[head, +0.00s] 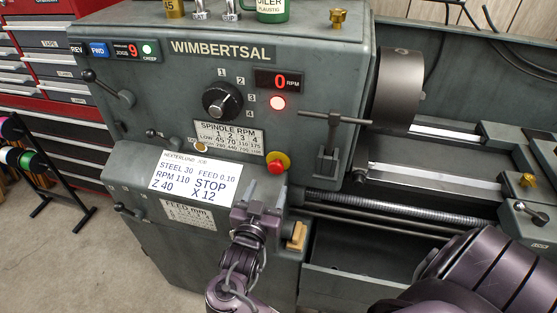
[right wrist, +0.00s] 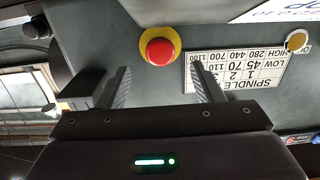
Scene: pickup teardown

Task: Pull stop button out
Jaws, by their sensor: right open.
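The stop button is a red mushroom head on a yellow base (head: 277,163) on the front of the grey lathe headstock. It also shows in the right wrist view as a red button on a yellow ring (right wrist: 160,50). My right gripper (head: 258,203) is just below the button in the head view. In the right wrist view its two fingers (right wrist: 160,72) are spread apart, with the button beyond and between their tips. Nothing is between the fingers, and I see no contact with the button. My left gripper is not in view.
A spindle RPM plate (head: 228,138) is left of the button, and a white job sheet (head: 193,178) lies below it. A T-handled chuck key (head: 330,140) stands to the right. A lit red lamp (head: 278,103) is above. The chuck (head: 398,90) is at the right.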

